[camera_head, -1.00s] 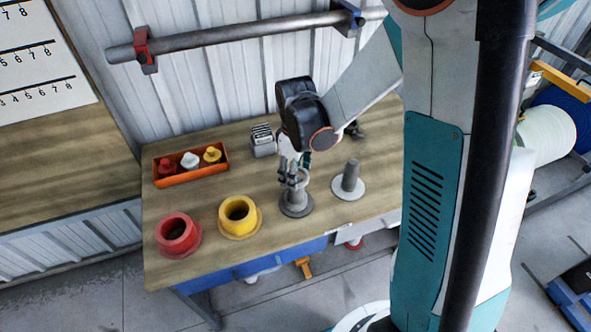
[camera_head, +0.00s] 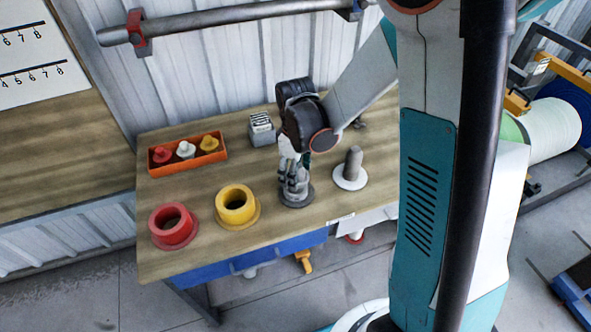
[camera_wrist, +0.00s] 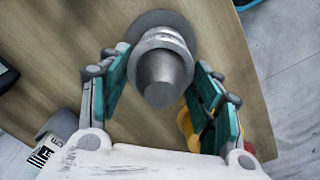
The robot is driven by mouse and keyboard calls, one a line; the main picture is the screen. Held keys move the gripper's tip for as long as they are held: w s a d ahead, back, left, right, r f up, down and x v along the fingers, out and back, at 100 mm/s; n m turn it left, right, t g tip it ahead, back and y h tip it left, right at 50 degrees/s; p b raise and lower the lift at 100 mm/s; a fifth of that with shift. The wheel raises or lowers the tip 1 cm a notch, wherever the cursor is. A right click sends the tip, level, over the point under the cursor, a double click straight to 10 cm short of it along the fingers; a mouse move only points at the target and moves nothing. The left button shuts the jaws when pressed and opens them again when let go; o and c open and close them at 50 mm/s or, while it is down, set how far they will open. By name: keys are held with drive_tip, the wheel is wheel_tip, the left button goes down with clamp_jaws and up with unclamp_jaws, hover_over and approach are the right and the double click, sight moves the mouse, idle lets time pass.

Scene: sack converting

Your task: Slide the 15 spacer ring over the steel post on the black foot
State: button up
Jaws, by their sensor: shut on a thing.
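The steel post (camera_wrist: 163,74) shows end-on in the wrist view, with its wide dark foot (camera_wrist: 153,19) behind it. The pale grey spacer ring (camera_wrist: 158,38) sits around the post, above the foot. My gripper (camera_wrist: 159,60) is shut on the ring, with a green-padded finger on each side. In the head view my gripper (camera_head: 293,182) points down at the post, and its fingers hide most of the post and ring. The dark foot (camera_head: 297,201) shows below them. Whether the ring touches the foot is not clear, nor is its marking readable.
A second grey post (camera_head: 353,162) on a white foot (camera_head: 350,184) stands close on the right. A yellow collar (camera_head: 252,216) and a red collar (camera_head: 188,239) stand to the left. An orange tray (camera_head: 220,158) and a grey card holder (camera_head: 263,138) are behind.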

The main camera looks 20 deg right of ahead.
drive_tip(key=shift+f, duration=0.15)
drive_tip(key=o, duration=1.3)
drive_tip(key=shift+c, duration=0.2)
wheel_tip(320, 180, up, 12)
drive_tip(key=s+r+m+t, duration=0.3)
drive_tip(key=s+r+m, duration=0.1)
drive_tip(key=s, duration=0.3)
drive_tip(key=s+r+m+t, duration=0.4)
drive_tip(key=s, duration=0.4)
drive_tip(key=shift+d+m, duration=0.15)
drive_tip(key=shift+m, duration=0.25)
